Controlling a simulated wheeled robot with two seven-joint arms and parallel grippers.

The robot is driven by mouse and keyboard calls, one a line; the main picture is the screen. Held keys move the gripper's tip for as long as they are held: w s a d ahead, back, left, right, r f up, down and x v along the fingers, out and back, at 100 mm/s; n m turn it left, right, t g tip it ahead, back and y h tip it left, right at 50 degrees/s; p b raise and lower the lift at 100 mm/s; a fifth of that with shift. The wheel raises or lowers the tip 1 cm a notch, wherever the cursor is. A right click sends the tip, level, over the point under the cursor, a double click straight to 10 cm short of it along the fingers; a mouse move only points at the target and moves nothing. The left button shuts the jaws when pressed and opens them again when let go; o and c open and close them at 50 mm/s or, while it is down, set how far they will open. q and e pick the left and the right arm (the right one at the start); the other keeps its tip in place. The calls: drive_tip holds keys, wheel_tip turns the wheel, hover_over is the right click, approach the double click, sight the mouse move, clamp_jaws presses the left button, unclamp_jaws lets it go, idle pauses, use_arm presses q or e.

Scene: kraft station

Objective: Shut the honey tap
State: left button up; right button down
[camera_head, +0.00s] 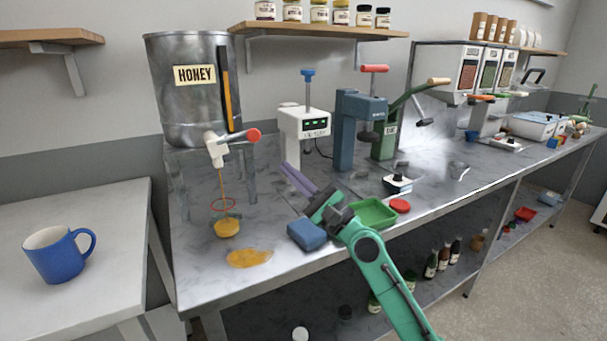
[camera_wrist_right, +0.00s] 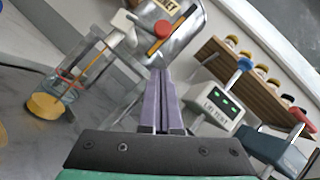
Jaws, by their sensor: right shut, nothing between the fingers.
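The metal honey tank (camera_head: 185,100) stands at the left of the bench. Its white tap (camera_head: 215,150) has a lever ending in a red knob (camera_head: 254,135); the knob also shows in the right wrist view (camera_wrist_right: 162,28). A thin honey stream (camera_head: 223,185) runs down from the tap. It falls into a clear jar with a red ring (camera_head: 222,204) and a little honey (camera_head: 227,229) at its bottom. My right gripper (camera_head: 287,167) has its purple fingers shut and empty, right of and below the red knob, apart from it. My left gripper is not in view.
A honey puddle (camera_head: 250,259) lies near the bench's front edge. A blue block (camera_head: 306,235) and green tray (camera_head: 373,213) are close to my right arm. A white device (camera_head: 304,128) and blue press (camera_head: 358,120) stand behind. A blue mug (camera_head: 57,258) is on the left table.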

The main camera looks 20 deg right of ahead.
drive_tip(key=w+a+r+p, duration=0.2)
drive_tip(key=a+r+p, duration=0.1)
drive_tip(key=r+p, duration=0.1)
drive_tip(key=shift+w+a+r, duration=0.2)
drive_tip(key=shift+w+a, duration=0.15)
drive_tip(key=shift+r, duration=0.15)
drive_tip(key=shift+d+r+n+g, duration=0.1)
drive_tip(key=shift+r+n+g, duration=0.1)
drive_tip(key=shift+n+g, duration=0.25)
